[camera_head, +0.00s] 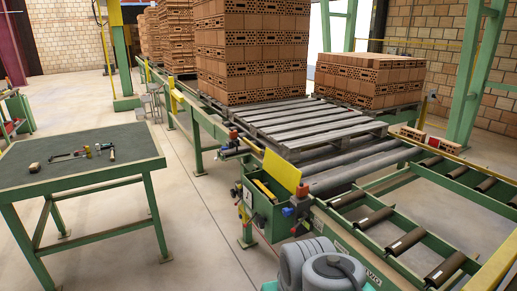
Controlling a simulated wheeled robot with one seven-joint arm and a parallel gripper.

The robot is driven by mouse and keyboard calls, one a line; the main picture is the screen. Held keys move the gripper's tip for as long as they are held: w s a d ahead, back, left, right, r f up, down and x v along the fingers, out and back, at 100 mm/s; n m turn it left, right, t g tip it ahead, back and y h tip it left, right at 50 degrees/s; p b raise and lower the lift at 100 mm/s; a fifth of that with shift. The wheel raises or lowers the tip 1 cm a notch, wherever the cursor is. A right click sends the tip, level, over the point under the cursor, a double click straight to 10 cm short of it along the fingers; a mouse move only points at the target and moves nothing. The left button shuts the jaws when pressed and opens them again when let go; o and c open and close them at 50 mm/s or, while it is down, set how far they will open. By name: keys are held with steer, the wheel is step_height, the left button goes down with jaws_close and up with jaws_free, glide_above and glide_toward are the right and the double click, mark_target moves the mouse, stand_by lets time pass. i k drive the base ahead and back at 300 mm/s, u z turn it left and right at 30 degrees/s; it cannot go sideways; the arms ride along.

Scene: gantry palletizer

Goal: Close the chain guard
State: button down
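A yellow plate (282,170), which looks like the chain guard, stands tilted up at the near left corner of the conveyor. Below and left of it is a green box-shaped housing (264,213). The top of the housing looks open, with a small yellow strip (265,190) inside; the details are too small to tell. Grey rounded links of my own arm show at the bottom centre, in front of the conveyor frame. My gripper is not in view, and nothing is seen touching the plate.
A green table (75,160) with small tools stands at left. Clear floor (195,215) lies between it and the conveyor. Rollers (408,241) and green rails fill the right. A red-and-blue fitting (299,201) juts beside the housing.

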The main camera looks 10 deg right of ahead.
mark_target(284, 172)
steer(key=i, duration=2)
steer(key=z, duration=2.1)
steer(key=i, duration=0.35)
steer(key=u, duration=3.5)
